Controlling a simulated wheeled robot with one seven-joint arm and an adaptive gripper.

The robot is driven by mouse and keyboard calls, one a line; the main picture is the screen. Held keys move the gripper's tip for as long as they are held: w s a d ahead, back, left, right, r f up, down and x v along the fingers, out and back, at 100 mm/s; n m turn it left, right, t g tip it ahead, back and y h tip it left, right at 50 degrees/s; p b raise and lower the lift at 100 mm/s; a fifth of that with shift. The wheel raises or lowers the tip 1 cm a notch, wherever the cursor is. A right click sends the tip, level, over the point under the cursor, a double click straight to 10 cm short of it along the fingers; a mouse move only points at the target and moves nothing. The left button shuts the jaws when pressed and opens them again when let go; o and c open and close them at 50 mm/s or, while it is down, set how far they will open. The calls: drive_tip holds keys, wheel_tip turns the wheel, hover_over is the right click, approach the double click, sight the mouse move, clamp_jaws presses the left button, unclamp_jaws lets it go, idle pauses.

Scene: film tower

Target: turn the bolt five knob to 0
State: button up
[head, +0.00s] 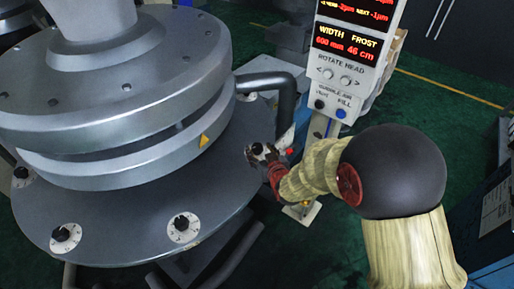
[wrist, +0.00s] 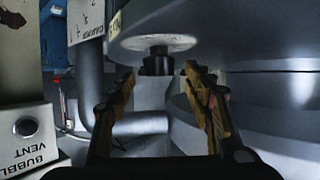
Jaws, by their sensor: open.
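A black knob (wrist: 157,62) with a round white dial (wrist: 158,43) sits on the grey ring plate straight ahead in the wrist view. I cannot read its number or its setting. My gripper (wrist: 159,76) is open, one finger to each side of the knob in the picture. The knob appears just beyond the fingertips, and I see no contact. In the head view my gripper (head: 263,160) is at the right rim of the ring plate (head: 130,215) and largely hides the dial there.
Other black knobs on white dials stand along the ring plate, at the front (head: 183,227), front left (head: 66,237) and far left (head: 20,175). A thick grey pipe (head: 287,95) bends down close behind my gripper. A control panel (head: 345,75) stands to the right.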

sight(258, 147)
drive_tip(key=shift+b+x, duration=0.3)
drive_tip(key=shift+x, duration=1.5)
drive_tip(key=shift+c, duration=0.2)
drive_tip(key=c, duration=1.1)
